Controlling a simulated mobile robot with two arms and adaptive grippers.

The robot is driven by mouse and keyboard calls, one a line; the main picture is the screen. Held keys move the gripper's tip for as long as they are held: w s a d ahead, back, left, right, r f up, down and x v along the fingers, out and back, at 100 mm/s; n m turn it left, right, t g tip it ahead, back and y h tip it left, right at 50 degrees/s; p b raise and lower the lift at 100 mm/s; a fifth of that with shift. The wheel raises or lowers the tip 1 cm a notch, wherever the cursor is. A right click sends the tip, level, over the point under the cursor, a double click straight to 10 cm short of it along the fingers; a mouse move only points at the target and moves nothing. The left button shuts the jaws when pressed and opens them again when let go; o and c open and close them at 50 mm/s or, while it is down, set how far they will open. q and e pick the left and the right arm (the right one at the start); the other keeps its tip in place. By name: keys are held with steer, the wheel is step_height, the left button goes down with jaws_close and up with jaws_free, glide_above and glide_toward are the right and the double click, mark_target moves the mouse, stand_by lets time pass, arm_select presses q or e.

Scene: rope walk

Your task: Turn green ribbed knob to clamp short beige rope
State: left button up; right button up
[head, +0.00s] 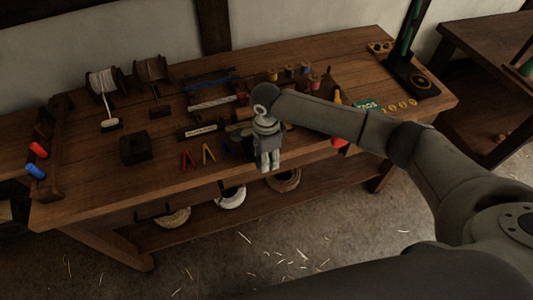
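My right arm comes in from the right, and its grey gripper (269,165) points down over the front edge of the workbench. Its two fingertips are close together, but I cannot tell whether they are fully shut. I see nothing held between them. My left gripper is not in view. I cannot make out a green ribbed knob; the gripper and arm hide part of the bench. A pale strip (211,103), perhaps rope, lies on the middle of the bench, but I cannot tell whether it is the short beige rope.
The wooden workbench (75,204) holds two spools at the back left, a dark block (136,149), red and orange clips (208,153) and several small coloured reels. A green-posted stand (411,78) is at the right end. Rope coils (231,197) lie on the lower shelf.

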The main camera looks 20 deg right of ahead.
steer(key=shift+f, duration=0.25)
jaws_close()
steer(key=shift+d+f+y+b, duration=0.15)
steer(key=shift+y+b, duration=0.15)
steer(key=shift+b, duration=0.3)
steer(key=y+b, duration=0.3)
steer(key=b, duration=0.3)
steer(key=d+y+b, duration=0.1)
steer(key=y+b, duration=0.2)
steer(key=b, duration=0.4)
steer(key=f+y+b, duration=0.1)
steer(key=y+b, duration=0.2)
steer(key=b, duration=0.3)
steer(key=shift+w+d, duration=0.1)
steer(key=shift+d, duration=0.25)
steer(key=shift+r+y+b, duration=0.2)
steer(key=shift+y+b, duration=0.2)
steer(key=shift+b, duration=0.55)
jaws_free()
